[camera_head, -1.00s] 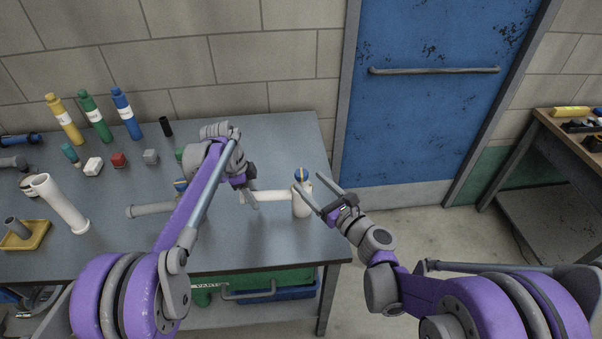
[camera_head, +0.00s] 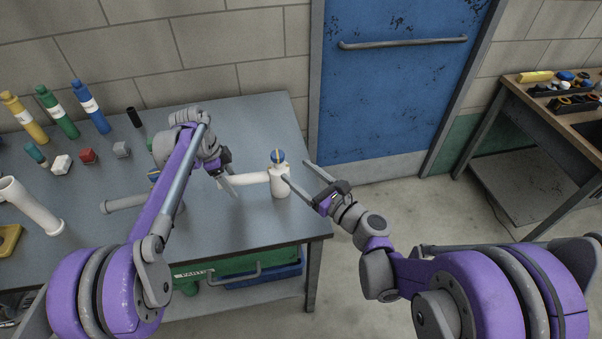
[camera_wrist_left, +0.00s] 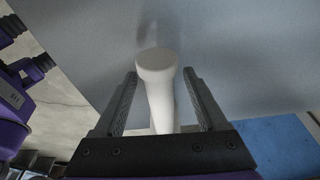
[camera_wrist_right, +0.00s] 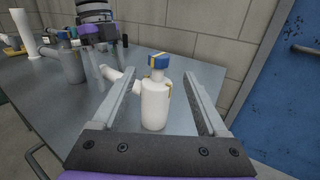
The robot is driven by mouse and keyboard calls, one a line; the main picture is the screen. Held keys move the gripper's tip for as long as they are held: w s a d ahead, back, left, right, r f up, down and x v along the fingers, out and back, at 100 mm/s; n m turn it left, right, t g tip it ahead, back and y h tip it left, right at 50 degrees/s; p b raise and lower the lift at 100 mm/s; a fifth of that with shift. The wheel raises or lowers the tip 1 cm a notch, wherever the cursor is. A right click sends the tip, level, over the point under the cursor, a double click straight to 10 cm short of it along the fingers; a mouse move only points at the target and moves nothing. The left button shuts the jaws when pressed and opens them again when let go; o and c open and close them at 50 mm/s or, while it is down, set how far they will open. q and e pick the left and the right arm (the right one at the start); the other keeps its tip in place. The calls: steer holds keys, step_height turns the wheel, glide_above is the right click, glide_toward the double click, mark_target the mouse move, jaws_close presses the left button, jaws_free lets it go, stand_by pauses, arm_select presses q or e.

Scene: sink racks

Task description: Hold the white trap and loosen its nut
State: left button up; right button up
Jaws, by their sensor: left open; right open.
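The white trap (camera_head: 280,183) stands upright near the right end of the grey bench, with a white side pipe (camera_head: 254,178) pointing left. A blue nut with a yellow stripe (camera_head: 278,156) is on its top; the nut also shows in the right wrist view (camera_wrist_right: 158,62). My left gripper (camera_head: 230,186) is open near the side pipe's left end. In the left wrist view a white round-ended part (camera_wrist_left: 158,62) lies between its fingers, with gaps both sides. My right gripper (camera_head: 297,171) is open just right of the trap. In the right wrist view the trap (camera_wrist_right: 154,105) appears between its fingers, untouched.
A blue door (camera_head: 390,85) is behind. Another bench (camera_head: 530,105) is at right.

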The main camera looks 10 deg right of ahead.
arm_select(q)
steer(key=v, duration=1.2)
steer(key=shift+s+a, duration=0.1)
steer(key=s+a+n+t+y, duration=0.1)
steer(key=s+a+n+t, duration=0.25)
steer(key=s+n, duration=0.8)
arm_select(e)
steer(key=s+a+f+n+g+h, duration=0.1)
steer(key=s+a+f+n+g, duration=0.15)
steer(key=s+n, duration=0.4)
steer(key=s+a+f+n+g+h, duration=0.1)
steer(key=s+n+g, duration=0.3)
steer(key=n, duration=0.5)
arm_select(q)
steer(key=s+a+f+n+t+y, duration=0.1)
steer(key=s+f, duration=0.4)
steer(key=s, duration=0.5)
steer(key=s+a+f+n+t, duration=0.1)
steer(key=s+a+f+n, duration=0.2)
steer(key=s+f+n, duration=0.3)
steer(key=s, duration=0.4)
steer(key=shift+s+a+f+y, duration=0.2)
steer(key=shift+y, duration=0.2)
arm_select(e)
steer(key=s+d+f+n+g+h, duration=0.3)
steer(key=s+d+n+h, duration=0.4)
steer(key=s+n, duration=0.6)
steer(key=d+f+n, duration=0.1)
steer(key=d, duration=0.1)
steer(key=shift+d+g, duration=0.35)
